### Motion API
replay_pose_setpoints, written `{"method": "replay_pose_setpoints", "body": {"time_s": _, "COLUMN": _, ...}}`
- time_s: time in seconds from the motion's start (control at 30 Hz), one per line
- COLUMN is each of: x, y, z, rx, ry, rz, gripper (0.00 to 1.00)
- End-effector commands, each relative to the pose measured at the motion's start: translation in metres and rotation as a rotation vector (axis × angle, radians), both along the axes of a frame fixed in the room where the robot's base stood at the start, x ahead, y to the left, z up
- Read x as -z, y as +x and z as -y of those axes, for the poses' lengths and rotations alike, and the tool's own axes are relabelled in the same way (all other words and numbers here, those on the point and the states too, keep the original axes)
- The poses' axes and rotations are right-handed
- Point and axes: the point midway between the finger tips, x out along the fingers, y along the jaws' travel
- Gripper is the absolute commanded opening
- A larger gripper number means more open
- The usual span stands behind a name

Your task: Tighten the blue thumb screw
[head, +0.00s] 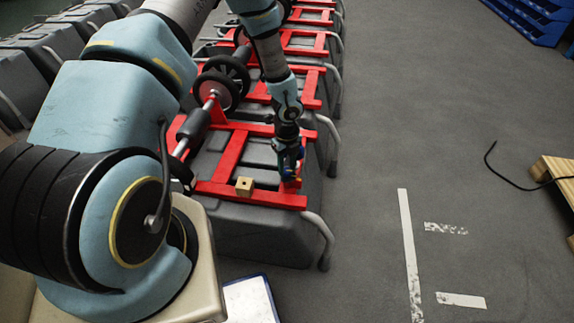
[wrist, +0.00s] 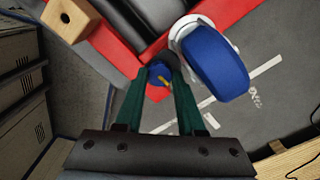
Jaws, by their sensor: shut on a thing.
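The blue thumb screw (wrist: 158,76) is small, with a yellow mark on it, and sits between my fingertips in the wrist view. My gripper (wrist: 161,74) has dark green fingers, closed on the screw from both sides. In the head view my gripper (head: 290,171) points down at the right side of the red frame (head: 232,154) on the nearest grey tank. The fingers and the dark round piece by the tips hide part of the screw. A larger blue oval part (wrist: 214,62) with a white ring stands just right of my fingertips.
A wooden cube (head: 245,186) with a hole rests on the red frame's front bar, left of my gripper. More grey tanks with red frames stand behind. A wooden pallet (head: 556,179) and a black cable (head: 508,178) lie right. The floor between is open.

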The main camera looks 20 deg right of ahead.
Motion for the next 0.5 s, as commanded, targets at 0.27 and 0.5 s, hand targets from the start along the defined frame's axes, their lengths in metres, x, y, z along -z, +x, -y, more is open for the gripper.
{"method": "replay_pose_setpoints", "body": {"time_s": 0.27, "x": -0.0026, "y": 0.0025, "z": 0.0020, "rx": 0.001, "ry": -0.005, "rz": 0.005, "gripper": 0.00}}
{"method": "replay_pose_setpoints", "body": {"time_s": 0.5, "x": -0.0019, "y": 0.0019, "z": 0.0015, "rx": 0.000, "ry": -0.003, "rz": 0.004, "gripper": 0.51}}
